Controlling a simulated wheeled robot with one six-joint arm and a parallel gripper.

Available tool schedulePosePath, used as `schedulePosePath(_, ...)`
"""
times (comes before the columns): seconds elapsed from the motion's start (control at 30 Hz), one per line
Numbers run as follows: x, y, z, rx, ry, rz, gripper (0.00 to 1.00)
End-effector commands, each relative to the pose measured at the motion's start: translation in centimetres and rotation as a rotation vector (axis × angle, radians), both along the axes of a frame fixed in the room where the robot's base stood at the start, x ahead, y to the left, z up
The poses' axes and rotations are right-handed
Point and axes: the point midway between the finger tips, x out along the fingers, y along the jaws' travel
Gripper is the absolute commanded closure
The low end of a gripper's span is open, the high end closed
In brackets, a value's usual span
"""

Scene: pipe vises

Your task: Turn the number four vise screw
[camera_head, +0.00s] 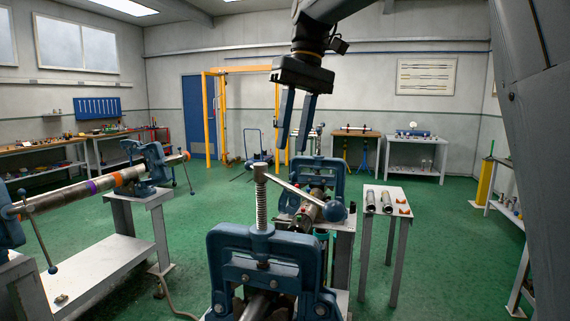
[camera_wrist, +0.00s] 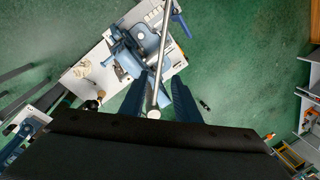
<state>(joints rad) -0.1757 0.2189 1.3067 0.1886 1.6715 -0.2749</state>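My gripper (camera_head: 291,148) hangs in the air with two blue fingers apart and nothing between them in the head view. Below it, the nearest blue vise (camera_head: 262,245) has an upright threaded screw (camera_head: 261,203) and a slanted handle bar (camera_head: 300,194) with a dark ball at its right end. Another blue vise (camera_head: 320,168) stands behind it, near the gripper. In the wrist view my gripper (camera_wrist: 157,80) is open over a blue vise (camera_wrist: 138,42). A pale bar (camera_wrist: 161,60) with a round end lines up between the fingers, apparently below them. No vise number is readable.
At left, more blue vises (camera_head: 146,167) hold a long banded pipe (camera_head: 80,190). A small table (camera_head: 387,190) with short pipes stands right of the middle vise. A yellow frame (camera_head: 221,110) is at the back. The green floor (camera_head: 440,260) is open at right.

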Motion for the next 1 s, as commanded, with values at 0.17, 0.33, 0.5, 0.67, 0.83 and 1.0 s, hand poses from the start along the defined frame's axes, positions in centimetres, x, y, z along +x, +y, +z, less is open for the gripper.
schedulePosePath(0.17,-0.2,0.2,-0.9,0.0,0.002,0.002,0.71)
schedulePosePath(0.33,-0.5,0.6,-3.3,0.0,0.003,0.001,0.71)
schedulePosePath(0.5,-0.6,1.0,-5.7,0.001,0.001,0.001,0.71)
schedulePosePath(0.67,-0.8,1.4,-7.1,0.0,0.002,0.002,0.71)
schedulePosePath(0.83,-0.7,1.4,-7.6,0.001,-0.001,0.002,0.71)
schedulePosePath(1.0,-0.7,1.4,-7.6,0.001,-0.001,0.002,0.72)
